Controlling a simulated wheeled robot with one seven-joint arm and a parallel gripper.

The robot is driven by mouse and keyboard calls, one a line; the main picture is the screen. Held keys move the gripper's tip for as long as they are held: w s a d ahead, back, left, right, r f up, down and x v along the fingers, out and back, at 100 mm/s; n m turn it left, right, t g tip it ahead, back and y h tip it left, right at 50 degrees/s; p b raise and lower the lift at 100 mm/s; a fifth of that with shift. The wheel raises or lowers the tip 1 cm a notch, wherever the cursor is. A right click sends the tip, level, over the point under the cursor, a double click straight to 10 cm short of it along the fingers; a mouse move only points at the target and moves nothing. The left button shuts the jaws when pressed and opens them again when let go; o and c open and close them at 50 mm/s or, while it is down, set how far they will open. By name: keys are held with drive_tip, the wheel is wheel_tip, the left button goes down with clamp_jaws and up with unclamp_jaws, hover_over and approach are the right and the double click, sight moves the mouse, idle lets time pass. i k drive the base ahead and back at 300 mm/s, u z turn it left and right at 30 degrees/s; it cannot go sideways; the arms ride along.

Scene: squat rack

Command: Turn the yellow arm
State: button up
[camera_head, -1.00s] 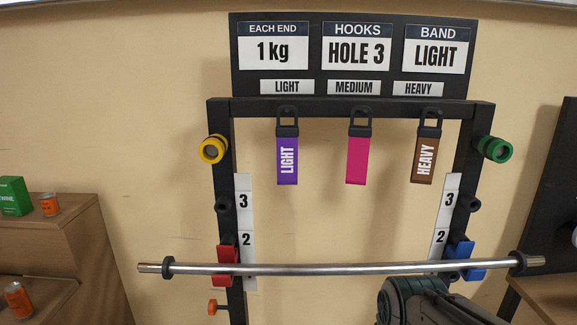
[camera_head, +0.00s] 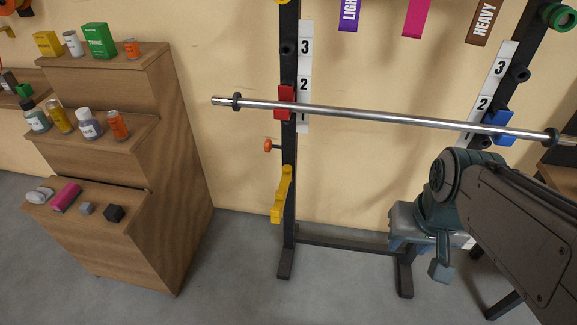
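The yellow arm (camera_head: 281,196) is on the left post of the squat rack, low down, below an orange knob (camera_head: 271,145). It hangs steeply, its lower end slightly to the left. My gripper (camera_head: 440,271) is at the lower right, in front of the rack's right post and well apart from the yellow arm. Only part of its fingers shows, so I cannot tell whether it is open or shut.
A steel bar (camera_head: 375,115) rests across the red hook (camera_head: 284,103) and blue hook (camera_head: 501,128). A stepped wooden shelf (camera_head: 180,130) with cans, boxes and bottles stands left. Floor is clear between shelf and rack. The rack's base bar (camera_head: 343,244) runs low behind my gripper.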

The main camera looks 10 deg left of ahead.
sight(276, 212)
drive_tip(key=u, duration=2.25)
drive_tip(key=i, duration=1.15)
drive_tip(key=z, duration=1.95)
drive_tip(key=k, duration=0.45)
drive_tip(key=u, duration=0.9)
drive_tip(key=i, duration=0.65)
drive_tip(key=z, duration=0.4)
